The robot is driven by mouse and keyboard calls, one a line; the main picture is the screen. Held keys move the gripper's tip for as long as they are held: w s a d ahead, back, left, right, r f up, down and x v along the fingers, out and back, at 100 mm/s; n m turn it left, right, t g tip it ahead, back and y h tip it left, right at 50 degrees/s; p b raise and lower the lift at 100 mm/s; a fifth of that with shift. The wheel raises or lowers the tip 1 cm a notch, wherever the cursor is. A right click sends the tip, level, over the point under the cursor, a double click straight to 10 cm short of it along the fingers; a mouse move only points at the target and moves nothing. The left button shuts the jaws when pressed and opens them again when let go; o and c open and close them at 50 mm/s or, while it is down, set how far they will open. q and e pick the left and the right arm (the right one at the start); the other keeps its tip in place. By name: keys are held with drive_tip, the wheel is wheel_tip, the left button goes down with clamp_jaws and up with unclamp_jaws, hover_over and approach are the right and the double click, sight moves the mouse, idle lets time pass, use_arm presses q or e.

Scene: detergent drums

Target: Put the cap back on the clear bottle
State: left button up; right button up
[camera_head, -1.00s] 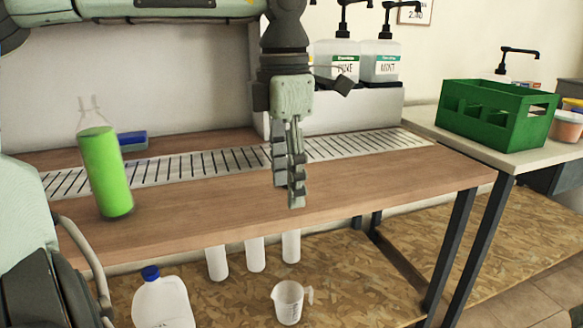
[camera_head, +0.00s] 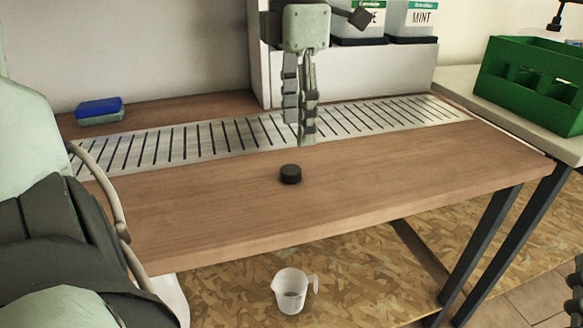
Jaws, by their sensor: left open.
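A small black cap (camera_head: 290,174) lies on the wooden tabletop (camera_head: 225,205), in front of the slotted metal strip. My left gripper (camera_head: 298,132) points down at the middle of the view, open and empty. Its fingertips show just above and slightly right of the cap in the picture, with a gap between them. The clear bottle with green liquid does not show now; I cannot tell whether it is behind my grey arm part at the left or out of view. A dark ribbed part at the lower right edge may be my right gripper (camera_head: 575,298); its jaws cannot be read.
A blue sponge-like block (camera_head: 99,108) lies at the back left. A green crate (camera_head: 530,85) stands on the right-hand table. A clear jug (camera_head: 291,291) is on the lower shelf. The tabletop around the cap is clear.

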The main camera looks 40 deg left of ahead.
sight(292, 169)
use_arm(q)
drive_tip(key=shift+f, duration=1.3)
use_arm(e)
drive_tip(key=shift+s+d+r+t, duration=0.15)
drive_tip(key=shift+r+t, duration=0.15)
drive_tip(key=shift+r, duration=0.1)
use_arm(q)
drive_tip(key=shift+f+b, duration=0.15)
drive_tip(key=shift+b, duration=0.15)
drive_tip(key=f, duration=0.3)
drive_tip(key=f+b, duration=0.1)
drive_tip(key=f, duration=0.1)
drive_tip(key=shift+s+a, duration=0.2)
drive_tip(key=shift+s, duration=0.15)
use_arm(e)
drive_tip(key=shift+s+d+r+t, duration=0.2)
drive_tip(key=shift+s+r+t, duration=0.1)
drive_tip(key=shift+r+t, duration=0.15)
drive_tip(key=shift+s+d+r+t, duration=0.2)
drive_tip(key=shift+s+r+t, duration=0.1)
drive_tip(key=shift+r+t, duration=0.15)
use_arm(q)
drive_tip(key=c, duration=0.7)
use_arm(e)
drive_tip(key=shift+y, duration=0.4)
